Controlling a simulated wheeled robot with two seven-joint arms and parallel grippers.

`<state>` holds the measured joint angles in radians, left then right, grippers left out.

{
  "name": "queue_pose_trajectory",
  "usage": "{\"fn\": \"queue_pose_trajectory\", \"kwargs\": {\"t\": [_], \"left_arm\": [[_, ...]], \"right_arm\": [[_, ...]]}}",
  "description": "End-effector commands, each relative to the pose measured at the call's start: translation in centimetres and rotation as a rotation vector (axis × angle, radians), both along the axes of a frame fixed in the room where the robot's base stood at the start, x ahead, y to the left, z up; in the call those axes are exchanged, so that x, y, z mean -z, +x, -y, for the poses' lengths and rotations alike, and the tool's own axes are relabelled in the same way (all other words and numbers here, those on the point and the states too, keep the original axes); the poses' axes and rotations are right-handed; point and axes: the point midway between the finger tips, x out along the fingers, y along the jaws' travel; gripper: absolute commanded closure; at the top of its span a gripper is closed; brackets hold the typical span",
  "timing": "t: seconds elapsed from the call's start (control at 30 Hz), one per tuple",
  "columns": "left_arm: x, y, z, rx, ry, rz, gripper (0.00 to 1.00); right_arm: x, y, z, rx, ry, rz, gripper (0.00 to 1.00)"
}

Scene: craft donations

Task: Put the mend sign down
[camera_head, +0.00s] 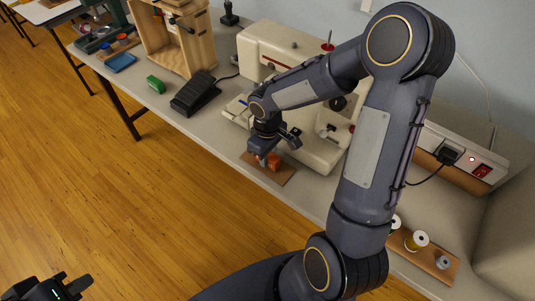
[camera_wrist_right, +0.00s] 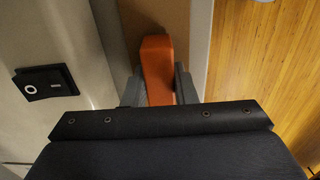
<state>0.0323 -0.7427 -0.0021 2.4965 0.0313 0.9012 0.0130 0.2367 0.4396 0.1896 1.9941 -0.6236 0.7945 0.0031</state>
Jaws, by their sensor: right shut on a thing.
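My right gripper (camera_head: 266,160) is shut on an orange block-like piece (camera_head: 275,163), which I take to be the mend sign; no lettering on it can be read. In the right wrist view the orange piece (camera_wrist_right: 157,62) stands between the two grey fingers (camera_wrist_right: 158,88). It is over a small brown mat (camera_head: 283,179) at the table's front edge, in front of the sewing machine. I cannot tell whether it touches the mat. My left gripper (camera_head: 74,287) is at the bottom left, over the floor, cut by the frame; its jaw opening is unclear.
The white sewing machine (camera_head: 318,150) stands right behind the mat. A black foot pedal (camera_head: 194,94), a green block (camera_head: 155,84), a blue tray (camera_head: 120,62) and a wooden box (camera_head: 190,45) are to the left. Thread spools (camera_head: 417,240) stand on a board at the right.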

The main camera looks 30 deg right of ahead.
Motion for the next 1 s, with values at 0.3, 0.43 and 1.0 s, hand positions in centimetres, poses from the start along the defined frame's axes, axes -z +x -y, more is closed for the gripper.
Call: {"fn": "queue_pose_trajectory", "kwargs": {"t": [0.3, 0.43, 1.0], "left_arm": [[0.3, 0.0, 0.0, 0.0, 0.0, 0.0, 1.0], [0.3, 0.0, 0.0, 0.0, 0.0, 0.0, 1.0], [-0.9, 0.0, 0.0, 0.0, 0.0, 0.0, 1.0]], "right_arm": [[0.3, 0.0, 0.0, 0.0, 0.0, 0.0, 0.54], [0.3, 0.0, 0.0, 0.0, 0.0, 0.0, 0.53], [-6.6, 0.2, 0.0, 0.0, -0.001, 0.009, 0.53]]}}
